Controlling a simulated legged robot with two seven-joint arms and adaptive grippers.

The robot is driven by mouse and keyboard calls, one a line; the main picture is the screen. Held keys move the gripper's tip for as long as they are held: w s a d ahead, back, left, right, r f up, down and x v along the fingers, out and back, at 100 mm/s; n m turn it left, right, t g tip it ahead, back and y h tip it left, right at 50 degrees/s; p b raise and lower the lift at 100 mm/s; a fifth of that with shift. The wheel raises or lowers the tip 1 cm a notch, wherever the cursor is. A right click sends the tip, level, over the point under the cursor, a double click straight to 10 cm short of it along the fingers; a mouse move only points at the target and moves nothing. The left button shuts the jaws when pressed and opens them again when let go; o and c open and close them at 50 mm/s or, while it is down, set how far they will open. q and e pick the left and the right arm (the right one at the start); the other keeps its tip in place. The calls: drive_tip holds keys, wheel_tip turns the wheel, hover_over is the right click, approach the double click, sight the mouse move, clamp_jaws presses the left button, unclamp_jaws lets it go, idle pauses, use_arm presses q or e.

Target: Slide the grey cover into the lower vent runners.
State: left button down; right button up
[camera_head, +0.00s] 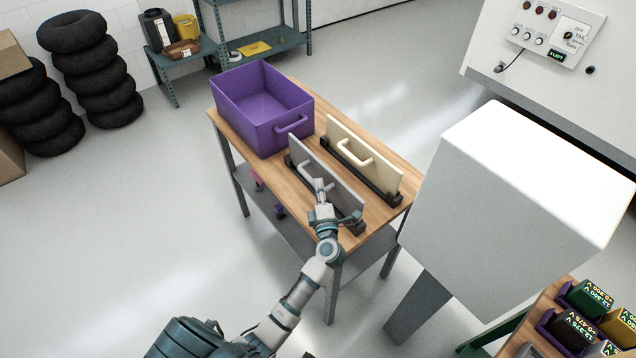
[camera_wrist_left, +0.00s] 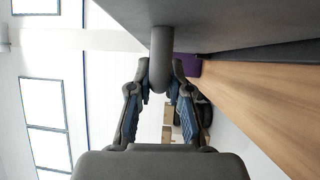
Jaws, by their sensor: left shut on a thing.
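The grey cover (camera_head: 338,180) stands upright in a black rack at the front of the wooden table. My left gripper (camera_head: 320,189) is shut on the cover's handle (camera_head: 308,173), on the side facing me. In the left wrist view the round grey handle (camera_wrist_left: 161,62) sits between the fingers (camera_wrist_left: 160,88), and the cover (camera_wrist_left: 225,22) spans the upper right. The cover's bottom edge is partly hidden by the arm and rack. I cannot make out the lower vent runners in either view. My right gripper is not in view.
A cream cover (camera_head: 372,168) with a handle stands in a second rack just behind. A purple bin (camera_head: 268,132) occupies the table's (camera_head: 403,208) far left. A large white box (camera_head: 500,190) on a grey post stands close right.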

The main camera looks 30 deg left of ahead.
use_arm(q)
drive_tip(key=shift+d+f+h, duration=0.1)
drive_tip(key=shift+d+h, duration=0.2)
drive_tip(key=shift+d, duration=0.3)
drive_tip(key=r, duration=0.1)
drive_tip(key=r+p, duration=0.1)
drive_tip(key=r, duration=0.1)
drive_tip(key=shift+w+a+r, duration=0.1)
drive_tip(key=shift+w+a, duration=0.15)
drive_tip(key=shift+a, duration=0.1)
drive_tip(key=r+v, duration=0.2)
drive_tip(key=v, duration=1.4)
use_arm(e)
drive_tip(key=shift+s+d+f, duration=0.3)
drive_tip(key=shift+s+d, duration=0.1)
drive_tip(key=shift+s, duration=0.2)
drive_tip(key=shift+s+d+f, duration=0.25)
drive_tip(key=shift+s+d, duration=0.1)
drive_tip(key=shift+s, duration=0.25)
use_arm(q)
drive_tip(key=shift+s+d, duration=0.1)
drive_tip(key=shift+s, duration=0.05)
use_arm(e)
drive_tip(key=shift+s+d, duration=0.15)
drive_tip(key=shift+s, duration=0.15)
